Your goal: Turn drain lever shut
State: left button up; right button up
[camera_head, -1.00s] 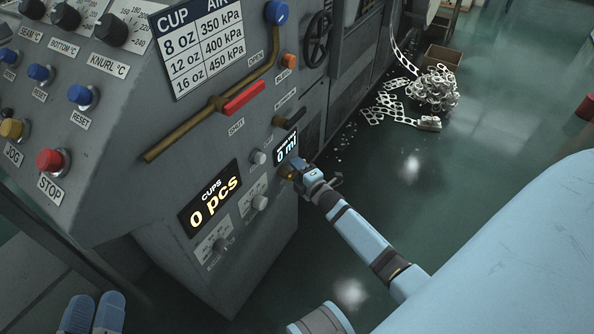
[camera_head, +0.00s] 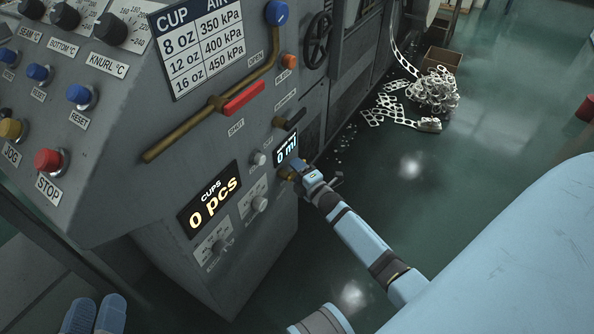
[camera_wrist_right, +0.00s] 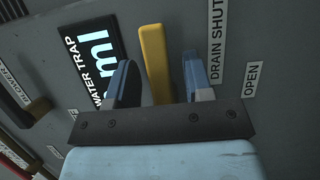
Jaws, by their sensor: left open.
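The yellow drain lever (camera_wrist_right: 157,62) stands out from the grey panel in the right wrist view, between a "WATER TRAP" display and a "DRAIN SHUT" label (camera_wrist_right: 217,42). An "OPEN" label (camera_wrist_right: 251,79) sits further right. My right gripper (camera_wrist_right: 160,80) is open, with one finger on each side of the lever and narrow gaps showing. In the head view my right gripper (camera_head: 298,173) is at the panel below the "0 ml" display (camera_head: 287,150) and hides most of the lever (camera_head: 286,173). My left gripper (camera_head: 93,314) is open and empty at the bottom left.
The machine panel carries a red-handled lever (camera_head: 243,98), a dark lever (camera_head: 294,119), a "0 pcs" display (camera_head: 211,198) and several knobs and buttons. A pile of punched scrap (camera_head: 433,92) lies on the green floor, which is otherwise mostly clear.

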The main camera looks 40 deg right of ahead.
jog(key=shift+s, duration=0.1)
pick_arm(q)
jog(key=r+p, duration=0.1)
jog(key=r+t+p, duration=0.1)
jog(key=r, duration=0.1)
jog(key=r+t+p, duration=0.1)
jog(key=r, duration=0.1)
jog(key=shift+s+a+r+n+p, duration=0.15)
jog(key=shift+a+r+n+p, duration=0.15)
jog(key=shift+p, duration=0.1)
pick_arm(e)
jog(key=s, duration=1.3)
jog(key=shift+s, duration=0.35)
